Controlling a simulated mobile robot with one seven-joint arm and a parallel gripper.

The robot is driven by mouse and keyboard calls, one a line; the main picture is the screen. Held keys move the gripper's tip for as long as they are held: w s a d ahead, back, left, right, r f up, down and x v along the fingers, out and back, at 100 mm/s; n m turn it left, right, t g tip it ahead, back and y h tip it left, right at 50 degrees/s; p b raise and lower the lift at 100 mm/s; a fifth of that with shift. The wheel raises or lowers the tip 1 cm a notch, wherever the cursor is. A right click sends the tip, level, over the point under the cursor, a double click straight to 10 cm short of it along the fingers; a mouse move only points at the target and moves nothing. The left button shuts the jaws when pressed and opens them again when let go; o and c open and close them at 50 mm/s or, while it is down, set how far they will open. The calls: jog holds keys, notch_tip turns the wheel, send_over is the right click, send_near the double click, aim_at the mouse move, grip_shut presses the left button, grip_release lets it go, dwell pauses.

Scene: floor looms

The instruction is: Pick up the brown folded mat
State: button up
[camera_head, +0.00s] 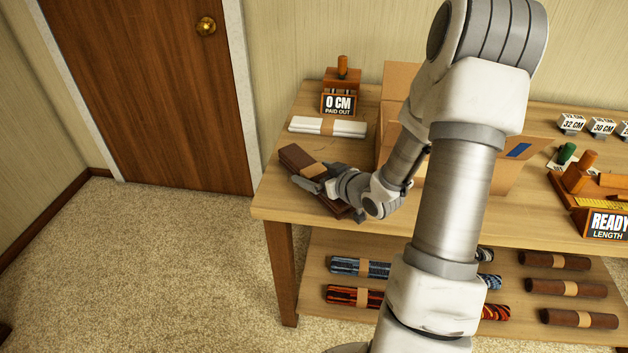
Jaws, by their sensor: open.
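A brown folded mat (299,157) with a tan paper band lies on the left end of the wooden table top. My gripper (308,185) is low at the mat's front side and overlaps it in the head view. It is open. The gripper and wrist hide part of the mat's near end. I cannot tell whether a finger touches the mat.
A cardboard box (398,85) is close on the right, partly behind my arm. Rolled mats (556,261) lie on the lower shelf (315,255). The table's front left corner (270,207) is clear.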

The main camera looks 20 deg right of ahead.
grip_shut()
dwell(0.5)
